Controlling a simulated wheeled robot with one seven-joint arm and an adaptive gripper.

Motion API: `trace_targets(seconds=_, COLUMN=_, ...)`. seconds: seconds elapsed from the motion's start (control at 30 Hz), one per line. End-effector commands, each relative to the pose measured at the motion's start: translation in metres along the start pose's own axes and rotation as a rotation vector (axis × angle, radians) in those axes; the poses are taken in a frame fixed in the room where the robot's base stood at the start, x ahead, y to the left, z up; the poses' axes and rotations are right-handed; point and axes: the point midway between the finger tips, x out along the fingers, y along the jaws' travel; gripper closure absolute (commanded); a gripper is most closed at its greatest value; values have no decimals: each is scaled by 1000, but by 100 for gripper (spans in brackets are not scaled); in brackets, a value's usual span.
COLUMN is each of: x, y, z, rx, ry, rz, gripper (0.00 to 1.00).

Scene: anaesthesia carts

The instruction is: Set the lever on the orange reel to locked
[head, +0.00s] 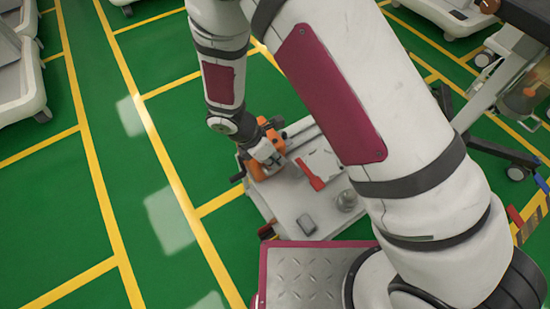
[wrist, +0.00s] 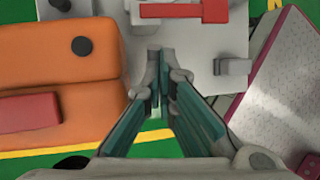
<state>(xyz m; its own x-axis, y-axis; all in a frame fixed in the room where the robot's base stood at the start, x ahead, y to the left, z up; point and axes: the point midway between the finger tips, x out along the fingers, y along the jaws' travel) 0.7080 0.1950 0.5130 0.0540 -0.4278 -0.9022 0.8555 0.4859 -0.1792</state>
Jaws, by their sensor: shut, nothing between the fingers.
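The orange reel (head: 276,139) stands on a white cart top (head: 288,205) in the head view, partly hidden by my wrist and gripper. In the wrist view the reel's orange body (wrist: 105,75) fills the left side, with a round black knob (wrist: 82,46) and a dull red bar (wrist: 28,112) on it. I cannot tell whether that bar is the lever, or how the lever is set. My gripper (wrist: 160,62) is shut and empty, with its fingertips just right of the orange body. In the head view my gripper (head: 264,153) is over the reel.
A red-handled item (head: 311,176) on a white plate, a grey block (head: 307,223) and a small metal pot (head: 346,200) are on the cart top. A stand with wheeled legs (head: 505,155) is at the right.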

Motion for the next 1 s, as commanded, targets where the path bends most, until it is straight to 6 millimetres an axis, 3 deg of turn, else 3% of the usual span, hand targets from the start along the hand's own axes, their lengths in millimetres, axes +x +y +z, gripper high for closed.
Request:
trace_targets(seconds=0.4, x=10, y=1, z=8, rx=-36, ry=200, rz=-2, gripper=100)
trace_targets(seconds=1.0, x=22, y=4, z=12, rx=-38, ry=192, rz=-1, gripper=100)
